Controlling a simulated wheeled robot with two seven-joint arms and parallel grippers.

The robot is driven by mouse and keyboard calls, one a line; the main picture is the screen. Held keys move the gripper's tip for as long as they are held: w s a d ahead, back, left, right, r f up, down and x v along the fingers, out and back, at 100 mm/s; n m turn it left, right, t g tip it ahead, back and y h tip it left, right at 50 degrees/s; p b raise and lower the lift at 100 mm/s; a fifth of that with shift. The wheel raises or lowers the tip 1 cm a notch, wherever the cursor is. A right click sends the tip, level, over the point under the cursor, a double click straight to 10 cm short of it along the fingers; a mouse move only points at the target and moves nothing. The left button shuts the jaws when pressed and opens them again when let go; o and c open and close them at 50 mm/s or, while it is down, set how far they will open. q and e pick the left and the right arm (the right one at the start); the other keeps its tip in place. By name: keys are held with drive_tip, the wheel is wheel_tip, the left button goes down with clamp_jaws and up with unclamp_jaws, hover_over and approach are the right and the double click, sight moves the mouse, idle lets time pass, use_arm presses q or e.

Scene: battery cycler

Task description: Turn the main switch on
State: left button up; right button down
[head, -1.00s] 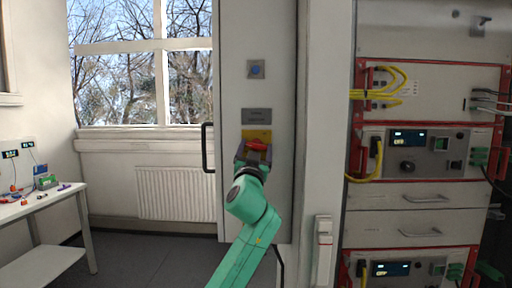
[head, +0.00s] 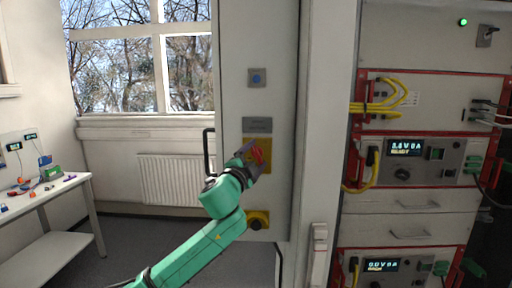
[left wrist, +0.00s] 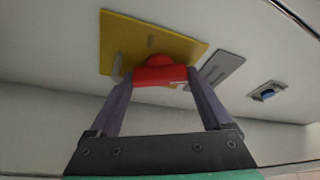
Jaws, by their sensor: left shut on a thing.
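The main switch is a red rotary handle (head: 259,155) on a yellow plate (head: 248,143) on the grey cabinet door. In the head view it looks tilted and is partly covered by my left gripper (head: 253,158). My left gripper is shut on the red handle. In the left wrist view the red handle (left wrist: 160,75) lies between the two fingers (left wrist: 158,82), with the yellow plate (left wrist: 125,40) behind it. My right gripper is not in view.
A blue button (head: 257,78) and a grey label plate (head: 257,124) are above the switch. A black knob on a yellow plate (head: 258,219) is below. A black door handle (head: 207,155) stands at left. The rack at right has a lit green lamp (head: 463,22) and lit displays (head: 405,147).

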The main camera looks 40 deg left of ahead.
use_arm(q)
drive_tip(key=m+p, duration=0.1)
drive_tip(key=m+g+p, duration=0.1)
drive_tip(key=m+p, duration=0.1)
drive_tip(key=m+h+p, duration=0.1)
drive_tip(key=m, duration=0.1)
drive_tip(key=shift+w+d+g+p, duration=0.25)
drive_tip(key=shift+d+g+p, duration=0.05)
drive_tip(key=shift+d+p, duration=0.05)
drive_tip(key=shift+r, duration=0.1)
clamp_jaws()
drive_tip(key=shift+a+r, duration=0.1)
drive_tip(key=shift+r, duration=0.25)
drive_tip(key=o, duration=0.5)
unclamp_jaws()
drive_tip(key=o, duration=0.7)
drive_tip(key=shift+c, duration=0.2)
drive_tip(key=shift+f, duration=0.15)
drive_tip(key=shift+f, duration=0.2)
drive_tip(key=shift+f, duration=0.15)
